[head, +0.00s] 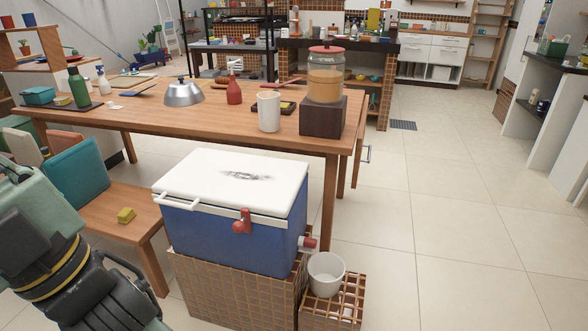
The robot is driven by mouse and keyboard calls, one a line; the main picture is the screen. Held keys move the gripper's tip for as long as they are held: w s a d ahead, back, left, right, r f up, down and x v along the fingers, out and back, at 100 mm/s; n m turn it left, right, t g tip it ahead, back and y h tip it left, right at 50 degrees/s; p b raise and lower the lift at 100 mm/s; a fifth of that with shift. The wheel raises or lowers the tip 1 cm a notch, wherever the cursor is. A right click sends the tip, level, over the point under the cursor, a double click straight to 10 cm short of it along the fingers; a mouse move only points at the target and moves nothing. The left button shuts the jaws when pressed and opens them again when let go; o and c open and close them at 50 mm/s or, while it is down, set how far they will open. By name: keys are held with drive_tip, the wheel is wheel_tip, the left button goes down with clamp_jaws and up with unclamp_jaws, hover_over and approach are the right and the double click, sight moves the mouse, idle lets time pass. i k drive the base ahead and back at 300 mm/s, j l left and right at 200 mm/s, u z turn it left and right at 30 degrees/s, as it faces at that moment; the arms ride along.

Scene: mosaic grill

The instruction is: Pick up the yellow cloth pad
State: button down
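A small yellow block-like pad (126,215) lies on the wooden bench (107,208) at the left, near the bench's right end; it may be the yellow cloth pad. A smaller yellow-green item (63,100) lies on the dark tray at the table's left end. Another yellowish item (287,104) lies in a small dark holder beside the white mug. My gripper (118,298) is at the lower left, black and partly cut off by the frame edge. It appears below and in front of the bench pad in the picture, apart from it. Its fingertips are not clear.
A blue cooler (228,232) with a white lid stands on a tiled block in front of the wooden table (190,122). A white bucket (326,272) is beside it. A teal cushion (78,172) leans behind the bench pad. Open tiled floor (450,220) lies to the right.

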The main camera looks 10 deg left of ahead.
sight(126, 214)
drive_tip(key=u, duration=0.5)
drive_tip(key=j+u, duration=0.15)
drive_tip(key=u, duration=0.8)
drive_tip(key=i, duration=0.05)
